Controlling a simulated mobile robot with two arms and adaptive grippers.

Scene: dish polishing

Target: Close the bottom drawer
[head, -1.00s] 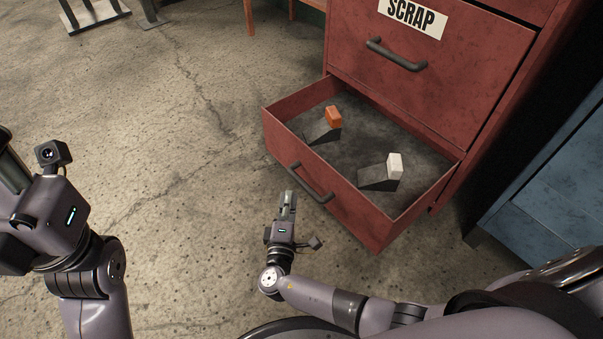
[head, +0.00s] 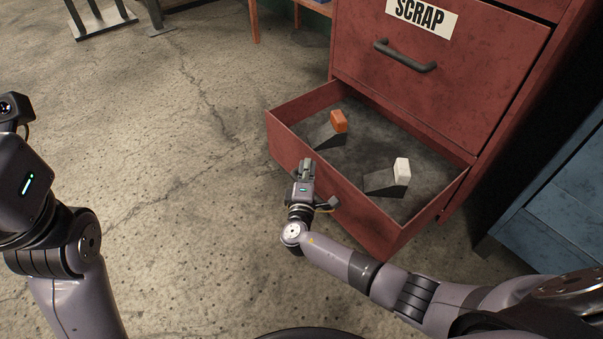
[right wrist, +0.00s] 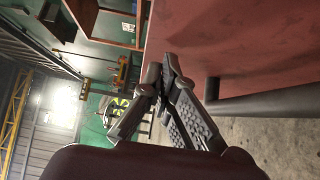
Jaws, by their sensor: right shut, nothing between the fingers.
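The bottom drawer (head: 375,221) of the red cabinet stands pulled out. It holds an orange block (head: 339,121) and a white block (head: 402,171), each by a dark wedge. My right gripper (head: 306,163) is shut and empty at the drawer's front, left of its middle, and covers most of the drawer handle. In the right wrist view the shut fingertips (right wrist: 168,75) are close to the red drawer front (right wrist: 240,50), with the dark handle (right wrist: 265,103) beside them. I cannot tell whether they touch. My left arm shows at the left edge; its fingers are out of view.
The closed drawer above, labelled SCRAP (head: 422,16), has a dark handle (head: 405,57). A blue cabinet (head: 560,205) stands at the right. The concrete floor left of the drawer is clear. A metal stand (head: 98,22) is at the far left.

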